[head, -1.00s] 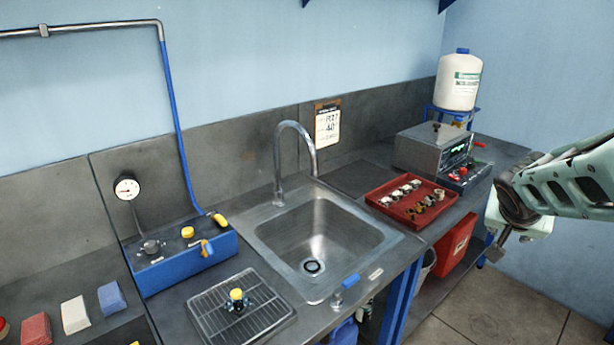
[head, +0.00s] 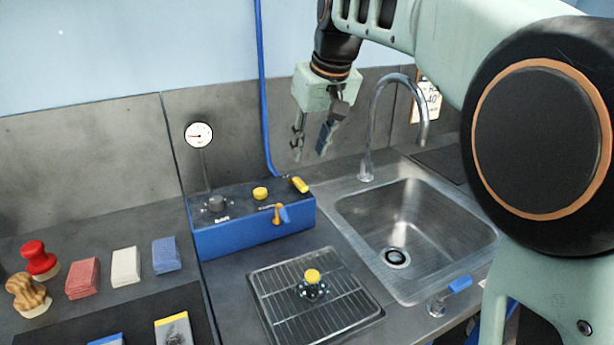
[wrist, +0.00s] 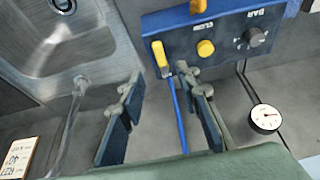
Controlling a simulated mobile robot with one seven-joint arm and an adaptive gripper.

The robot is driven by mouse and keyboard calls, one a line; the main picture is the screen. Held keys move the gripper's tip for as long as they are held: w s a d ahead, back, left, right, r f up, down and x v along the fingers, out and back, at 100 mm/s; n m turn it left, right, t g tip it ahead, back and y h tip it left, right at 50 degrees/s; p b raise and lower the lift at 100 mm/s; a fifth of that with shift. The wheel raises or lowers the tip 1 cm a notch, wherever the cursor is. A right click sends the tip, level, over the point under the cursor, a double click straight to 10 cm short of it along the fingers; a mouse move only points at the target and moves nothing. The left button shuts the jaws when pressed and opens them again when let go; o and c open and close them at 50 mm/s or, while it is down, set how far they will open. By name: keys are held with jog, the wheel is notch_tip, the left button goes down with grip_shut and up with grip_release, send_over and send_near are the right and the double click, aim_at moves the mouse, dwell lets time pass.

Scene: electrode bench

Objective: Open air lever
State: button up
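The blue air box (head: 240,232) stands on the bench left of the sink. A yellow lever (head: 299,184) sits at its back right end, where the blue hose (head: 265,120) comes down; the lever also shows in the wrist view (wrist: 160,55). A round yellow button (head: 260,193) and an orange nozzle piece (head: 278,212) are on the same box. My gripper (head: 312,146) is open and empty, pointing down above and behind the lever. In the wrist view the lever lies beyond and between my fingertips (wrist: 161,84), apart from them.
The sink (head: 410,225) and its tall tap (head: 370,130) are right of the box. A pressure gauge (head: 199,135) stands behind it. A wire rack (head: 320,300) with a yellow-topped part lies in front. Coloured blocks (head: 125,266) are at left.

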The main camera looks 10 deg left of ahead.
aim_at(301, 183)
jog(key=b+x, duration=0.1)
jog(key=x, duration=0.9)
jog(key=shift+f, duration=0.2)
grip_shut()
